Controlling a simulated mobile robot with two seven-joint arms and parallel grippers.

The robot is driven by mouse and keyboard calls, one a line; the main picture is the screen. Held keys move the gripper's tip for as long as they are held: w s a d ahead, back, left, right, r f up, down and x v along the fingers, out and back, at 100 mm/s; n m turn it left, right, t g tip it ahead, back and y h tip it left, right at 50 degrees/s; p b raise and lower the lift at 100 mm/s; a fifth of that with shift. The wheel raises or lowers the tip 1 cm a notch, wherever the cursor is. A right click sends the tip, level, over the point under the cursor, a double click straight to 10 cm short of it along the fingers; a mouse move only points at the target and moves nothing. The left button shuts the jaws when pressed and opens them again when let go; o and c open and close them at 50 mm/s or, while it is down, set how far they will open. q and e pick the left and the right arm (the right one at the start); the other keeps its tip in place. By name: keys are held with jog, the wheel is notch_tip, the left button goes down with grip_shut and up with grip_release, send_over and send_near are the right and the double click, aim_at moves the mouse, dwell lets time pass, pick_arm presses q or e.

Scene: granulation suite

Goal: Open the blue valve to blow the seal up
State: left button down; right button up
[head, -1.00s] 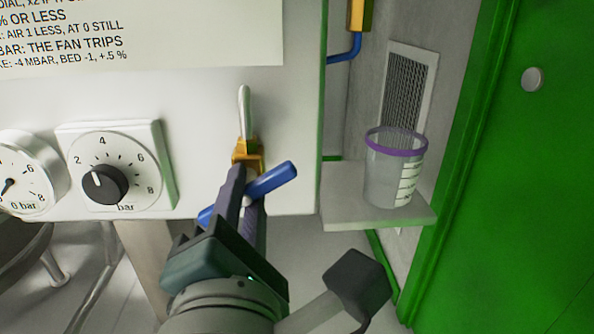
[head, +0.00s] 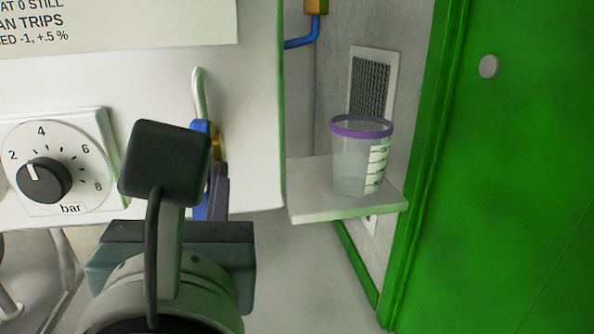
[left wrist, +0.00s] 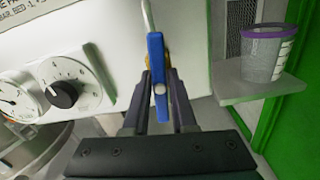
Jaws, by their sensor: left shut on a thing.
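The blue valve handle (head: 201,127) stands upright, in line with the thin pale pipe (head: 199,92) above it; the wrist camera block hides much of it in the head view. In the left wrist view the handle (left wrist: 156,55) shows whole, with a round pivot at its middle. The brass valve body (head: 219,143) shows behind it. My left gripper (left wrist: 160,90) is shut on the blue handle, one finger on each side near its middle. My right gripper is in neither view.
A dial marked in bar (head: 45,178) is on the white panel left of the valve. A clear cup with a purple rim (head: 360,160) stands on a small shelf (head: 345,205) to the right, before a wall vent (head: 372,85). A green door (head: 520,190) is at far right.

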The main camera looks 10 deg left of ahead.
pick_arm(q)
jog(key=shift+n, duration=0.6)
jog(key=shift+b, duration=0.3)
jog(key=c, duration=0.7)
grip_release()
